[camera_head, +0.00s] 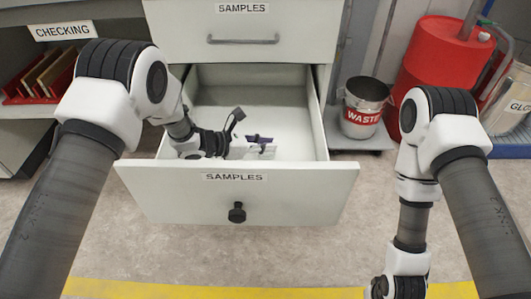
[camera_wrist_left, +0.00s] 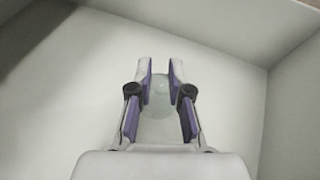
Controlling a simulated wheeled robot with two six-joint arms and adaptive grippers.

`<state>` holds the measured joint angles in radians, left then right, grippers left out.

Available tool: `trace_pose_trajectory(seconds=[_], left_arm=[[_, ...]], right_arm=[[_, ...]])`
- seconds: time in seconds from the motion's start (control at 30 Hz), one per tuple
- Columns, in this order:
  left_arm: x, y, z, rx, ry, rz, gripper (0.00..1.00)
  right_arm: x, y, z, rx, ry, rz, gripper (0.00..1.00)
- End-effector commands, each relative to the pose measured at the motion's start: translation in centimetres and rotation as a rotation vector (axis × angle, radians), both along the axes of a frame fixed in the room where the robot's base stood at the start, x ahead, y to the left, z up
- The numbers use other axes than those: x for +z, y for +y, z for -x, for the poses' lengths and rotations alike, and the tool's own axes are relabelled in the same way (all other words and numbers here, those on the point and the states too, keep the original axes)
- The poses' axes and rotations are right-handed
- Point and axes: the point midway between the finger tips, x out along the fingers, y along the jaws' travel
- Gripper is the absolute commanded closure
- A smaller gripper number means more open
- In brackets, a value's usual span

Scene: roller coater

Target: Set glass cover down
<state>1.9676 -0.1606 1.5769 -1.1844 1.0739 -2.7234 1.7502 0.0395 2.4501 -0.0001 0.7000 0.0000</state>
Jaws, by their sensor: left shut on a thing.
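My left gripper (camera_head: 262,145) reaches down inside the open samples drawer (camera_head: 237,178). In the left wrist view, the purple-padded fingers of my left gripper (camera_wrist_left: 161,75) are shut on the glass cover (camera_wrist_left: 158,100), a pale, clear round piece between them. The cover is over the drawer's bare white floor; I cannot tell whether it touches the floor. In the head view the cover cannot be made out clearly. My right arm hangs at the lower right, and its gripper is out of view.
The rest of the drawer floor looks empty, with walls all around. A closed samples drawer (camera_head: 240,35) is above. A waste bin (camera_head: 364,106) and a red drum (camera_head: 440,62) stand to the right. A checking shelf with red trays (camera_head: 40,78) is at the left.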

Motion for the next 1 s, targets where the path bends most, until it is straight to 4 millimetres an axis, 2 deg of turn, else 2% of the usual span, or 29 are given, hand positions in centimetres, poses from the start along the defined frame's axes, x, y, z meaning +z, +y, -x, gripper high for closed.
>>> trace_pose_trajectory(seconds=[0.1,0.17,0.5,0.53,0.6,0.93,1.0], left_arm=[[-2.5,0.0,0.1,0.001,0.002,0.0,1.0],[-3.2,0.0,0.0,0.001,0.001,0.0,1.0],[-3.6,0.0,0.0,0.001,0.0,0.0,1.0],[-3.6,0.0,0.0,0.001,0.0,0.0,0.78],[-3.4,0.0,0.0,0.001,0.0,0.0,0.57],[-3.0,0.0,0.0,0.001,0.0,0.0,0.57],[-2.7,0.6,0.2,0.003,0.001,0.0,0.57]], right_arm=[[-1.1,0.0,0.0,0.0,0.0,0.0,0.6],[-1.3,0.0,0.0,0.0,0.0,0.0,0.6],[-1.5,0.0,0.0,-0.001,0.0,0.0,0.6],[-1.5,0.0,0.0,-0.001,0.0,0.0,0.6],[-1.4,0.0,0.0,-0.001,0.0,0.0,0.6],[-0.9,0.0,0.0,-0.001,0.0,0.0,0.6],[-0.6,0.0,0.0,-0.001,0.0,0.0,0.6]])
